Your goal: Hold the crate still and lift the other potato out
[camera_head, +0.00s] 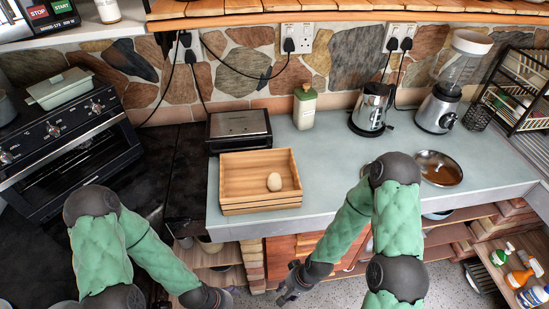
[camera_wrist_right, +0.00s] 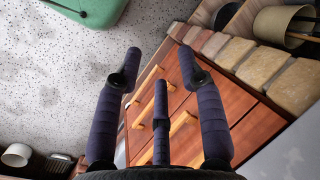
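The wooden crate (camera_head: 236,205) stands on the grey-green counter, close to its front edge. One pale potato (camera_head: 274,181) lies inside it, right of the middle; I see no other potato in the crate. My left gripper (camera_head: 222,299) is low in front of the counter, below the crate and apart from it; its fingers are too small and cut off to read. My right gripper (camera_head: 288,292) is also below the counter front, apart from the crate. In the right wrist view its fingers (camera_wrist_right: 163,70) are spread with nothing between them, over the floor and wooden drawer fronts.
A dark toaster (camera_head: 239,127) stands right behind the crate. A green-lidded jar (camera_head: 305,106), a kettle (camera_head: 371,108), a blender (camera_head: 441,105) and a metal bowl (camera_head: 439,168) are farther right. The counter (camera_head: 325,160) just right of the crate is clear. The oven (camera_head: 70,150) is at left.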

